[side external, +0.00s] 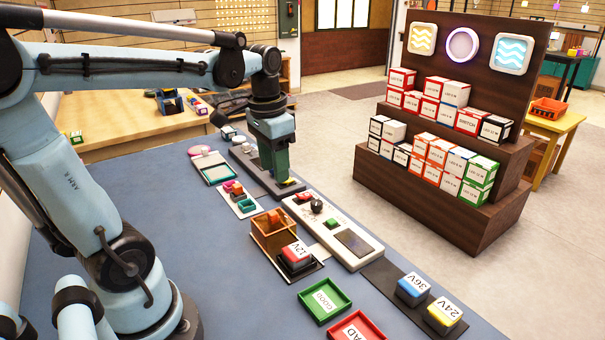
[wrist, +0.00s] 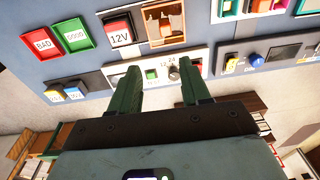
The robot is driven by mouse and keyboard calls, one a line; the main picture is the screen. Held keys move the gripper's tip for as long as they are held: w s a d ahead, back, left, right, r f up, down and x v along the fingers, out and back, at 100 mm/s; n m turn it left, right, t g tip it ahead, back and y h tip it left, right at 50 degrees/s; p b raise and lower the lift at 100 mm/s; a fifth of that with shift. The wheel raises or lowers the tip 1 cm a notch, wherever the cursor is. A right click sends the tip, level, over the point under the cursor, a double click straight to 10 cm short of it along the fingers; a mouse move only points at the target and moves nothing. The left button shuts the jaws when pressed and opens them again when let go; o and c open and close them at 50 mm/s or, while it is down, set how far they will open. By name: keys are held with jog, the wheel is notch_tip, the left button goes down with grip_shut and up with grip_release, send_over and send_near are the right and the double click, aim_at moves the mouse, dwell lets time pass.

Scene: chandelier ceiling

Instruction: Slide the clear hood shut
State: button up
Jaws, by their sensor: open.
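I cannot make out the clear hood for certain in either view. A white test panel (side external: 345,240) lies on the blue table, with a green square, a black knob (side external: 317,206) and a dark window on it. In the wrist view the panel (wrist: 153,62) lies beyond my fingers, with "12 24" marked near the knob (wrist: 174,74). My gripper (side external: 282,183) points down over a dark grey plate (side external: 243,163), at the far end of the panel. In the wrist view my gripper (wrist: 160,82) has its two green fingers wide apart, with nothing between them.
Beside the panel are a wooden box (side external: 272,238), a red 12V block (side external: 296,258), and green GOOD (side external: 325,299) and red BAD trays (side external: 357,328). Blocks marked 36V (side external: 413,289) and 24V (side external: 442,315) sit on a dark mat. A stepped shelf of boxes (side external: 440,205) stands beyond the table.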

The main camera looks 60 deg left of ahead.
aim_at(273, 213)
jog(key=shift+g, duration=0.5)
jog(key=shift+s+a+f, duration=0.1)
jog(key=shift+a+f, duration=0.15)
jog(key=shift+f, duration=1.7)
jog(key=shift+w+a+f, duration=0.1)
jog(key=shift+a+f, duration=0.2)
jog(key=shift+f, duration=1.65)
jog(key=shift+s+a+f, duration=0.1)
jog(key=shift+a+f, duration=0.15)
jog(key=shift+f, duration=1.7)
jog(key=shift+c, duration=0.3)
grip_shut()
